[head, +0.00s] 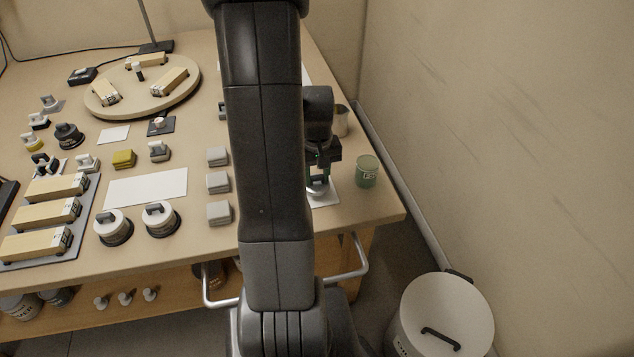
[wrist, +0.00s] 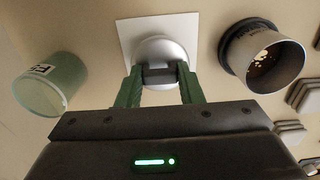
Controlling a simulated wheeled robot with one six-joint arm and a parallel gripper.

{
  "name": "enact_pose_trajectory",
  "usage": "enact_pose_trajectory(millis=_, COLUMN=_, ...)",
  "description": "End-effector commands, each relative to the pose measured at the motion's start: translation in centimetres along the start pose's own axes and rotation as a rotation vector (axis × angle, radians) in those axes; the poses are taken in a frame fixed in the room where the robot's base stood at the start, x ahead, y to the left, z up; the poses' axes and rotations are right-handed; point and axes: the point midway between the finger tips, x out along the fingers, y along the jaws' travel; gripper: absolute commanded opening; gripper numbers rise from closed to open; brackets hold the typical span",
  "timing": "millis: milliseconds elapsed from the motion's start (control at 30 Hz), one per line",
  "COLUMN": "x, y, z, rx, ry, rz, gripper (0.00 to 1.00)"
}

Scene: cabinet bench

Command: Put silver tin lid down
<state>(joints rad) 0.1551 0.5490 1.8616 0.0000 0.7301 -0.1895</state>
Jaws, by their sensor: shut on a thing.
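The silver tin lid (wrist: 162,48) is a round, shiny dome with a dark bar handle. My gripper (wrist: 159,77) has green fingers shut on that handle from both sides. The lid is over a white square card (wrist: 128,32). In the head view the lid (head: 317,189) shows low under my gripper (head: 319,174), at or very close to the card (head: 329,199). I cannot tell whether it touches. An open tin (wrist: 264,56) with small pale bits inside stands to the right of the card in the wrist view; its metal side (head: 342,121) shows in the head view.
A green labelled jar (head: 367,171) stands right of the card, near the bench's right edge. Grey stacked pads (head: 218,183) lie to the left, beyond my arm. A white lidded bin (head: 446,315) stands on the floor. My arm hides the middle of the bench.

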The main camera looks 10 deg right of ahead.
Motion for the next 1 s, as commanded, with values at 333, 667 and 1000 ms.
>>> enact_pose_trajectory(millis=333, x=2.9, y=0.0, z=0.0, rx=0.0, ry=0.0, rz=0.0, gripper=0.12)
enact_pose_trajectory(millis=667, x=3.2, y=0.0, z=0.0, rx=0.0, ry=0.0, rz=0.0, gripper=0.51)
enact_pose_trajectory(millis=1000, x=3.0, y=0.0, z=0.0, rx=0.0, ry=0.0, rz=0.0, gripper=0.55)
